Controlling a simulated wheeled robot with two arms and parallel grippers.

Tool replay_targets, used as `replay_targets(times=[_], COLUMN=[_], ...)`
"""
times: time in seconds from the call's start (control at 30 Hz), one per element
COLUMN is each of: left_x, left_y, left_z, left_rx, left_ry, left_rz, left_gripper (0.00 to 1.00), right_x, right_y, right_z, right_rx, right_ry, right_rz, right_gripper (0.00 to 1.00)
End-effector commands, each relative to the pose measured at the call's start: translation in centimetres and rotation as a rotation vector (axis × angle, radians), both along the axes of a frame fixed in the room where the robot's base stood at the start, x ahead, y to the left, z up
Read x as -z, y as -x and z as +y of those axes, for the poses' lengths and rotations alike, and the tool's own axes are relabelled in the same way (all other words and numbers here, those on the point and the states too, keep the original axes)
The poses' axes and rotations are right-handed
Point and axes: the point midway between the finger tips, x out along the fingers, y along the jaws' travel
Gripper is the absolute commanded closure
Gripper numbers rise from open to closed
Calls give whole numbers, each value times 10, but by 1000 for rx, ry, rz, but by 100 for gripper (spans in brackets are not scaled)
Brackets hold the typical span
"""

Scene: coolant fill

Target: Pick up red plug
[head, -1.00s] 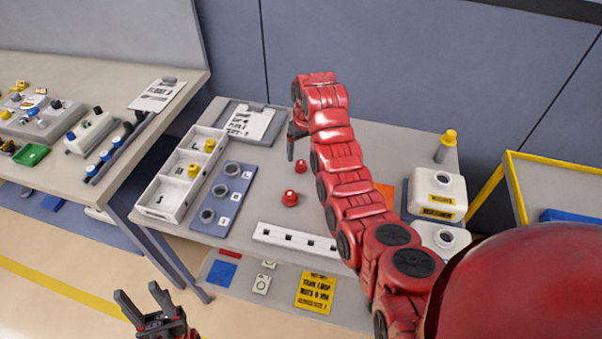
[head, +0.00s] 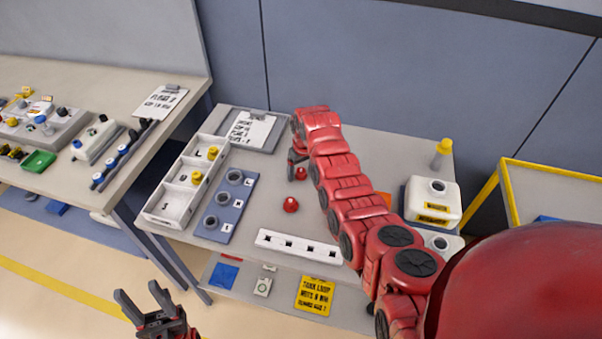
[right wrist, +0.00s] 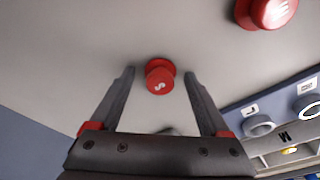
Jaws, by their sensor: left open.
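Two red plugs show on the middle table. The farther plug (head: 301,174) is beside my right gripper (head: 293,170) and partly covered by it; the nearer plug (head: 290,204) stands clear. In the right wrist view, a red plug marked S (right wrist: 159,78) sits between the spread fingers of my right gripper (right wrist: 160,72), with a gap on both sides. Another red plug (right wrist: 268,10) is cut off at the upper right. My left gripper (head: 138,289) is open and empty at the lower left, away from the table.
A white divided tray (head: 152,216) with yellow plugs and a blue panel with rings (head: 217,229) are left of the plugs. A white slotted strip (head: 297,246) lies in front. White jugs (head: 445,195) stand right of my right arm. A clipboard (head: 250,130) lies behind.

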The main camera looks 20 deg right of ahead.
Motion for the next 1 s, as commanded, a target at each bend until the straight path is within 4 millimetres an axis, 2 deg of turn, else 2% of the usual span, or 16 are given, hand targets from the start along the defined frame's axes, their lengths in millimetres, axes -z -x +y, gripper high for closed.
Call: replay_targets(times=[0.03,0.07,0.4,0.43,0.77,1.0], left_x=[0,0,0,0,1,12], left_y=[0,0,0,0,0,0], left_z=[0,0,0,0,0,0], left_rx=[0,0,0,0,0,0], left_ry=[0,0,0,0,0,0], left_rz=[0,0,0,0,0,0], left_gripper=[50,50,50,50,50,50], right_x=[0,0,0,0,-1,-14], right_y=[0,0,0,0,0,-1], right_z=[0,0,0,0,0,0], right_rx=[0,0,0,0,0,0], right_ry=[0,0,0,0,0,0], right_rz=[0,0,0,0,-1,-6], right_gripper=[31,37,98,100,100,100])
